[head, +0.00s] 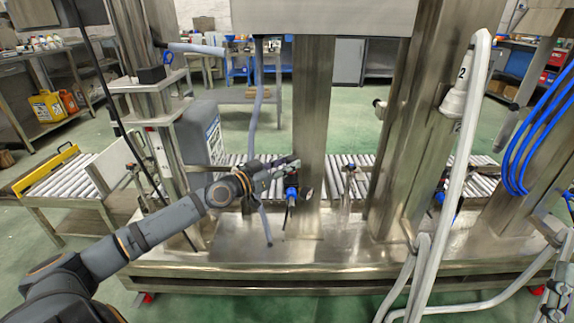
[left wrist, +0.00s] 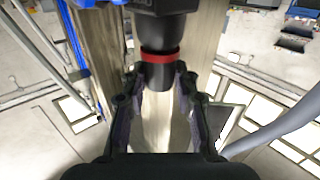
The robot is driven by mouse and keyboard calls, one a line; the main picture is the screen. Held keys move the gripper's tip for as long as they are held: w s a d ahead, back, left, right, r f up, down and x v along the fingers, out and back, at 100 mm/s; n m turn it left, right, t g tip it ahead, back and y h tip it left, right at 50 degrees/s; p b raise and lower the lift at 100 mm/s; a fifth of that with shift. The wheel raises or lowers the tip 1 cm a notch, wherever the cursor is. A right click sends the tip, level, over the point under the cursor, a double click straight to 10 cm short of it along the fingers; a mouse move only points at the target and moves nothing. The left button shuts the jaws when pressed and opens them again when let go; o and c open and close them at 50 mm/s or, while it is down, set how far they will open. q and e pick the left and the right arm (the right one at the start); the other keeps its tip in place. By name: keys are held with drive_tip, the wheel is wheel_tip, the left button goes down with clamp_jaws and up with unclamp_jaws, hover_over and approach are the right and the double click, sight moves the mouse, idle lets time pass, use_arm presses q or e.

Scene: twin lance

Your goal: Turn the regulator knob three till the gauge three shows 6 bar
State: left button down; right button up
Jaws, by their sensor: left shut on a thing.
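In the left wrist view a black regulator knob (left wrist: 158,76) sits under a red ring and a dark housing (left wrist: 162,28). My left gripper (left wrist: 160,82) has a finger on each side of this knob and is shut on it. In the head view my left gripper (head: 284,170) reaches in from the left to a small dark and blue regulator (head: 291,188) at the front of a steel post. No number shows on the knob. I cannot make out a gauge dial or its reading.
Steel posts (head: 312,110) rise from a steel base plate (head: 262,250). A roller conveyor (head: 347,172) runs behind them. A white lance (head: 463,130) and hoses stand at the right. A grey canister (head: 199,135) is left of my gripper.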

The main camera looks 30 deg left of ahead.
use_arm(q)
drive_tip(key=shift+a, duration=0.1)
drive_tip(key=c, duration=1.4)
unclamp_jaws()
drive_tip(key=o, duration=0.4)
drive_tip(key=shift+a, duration=0.1)
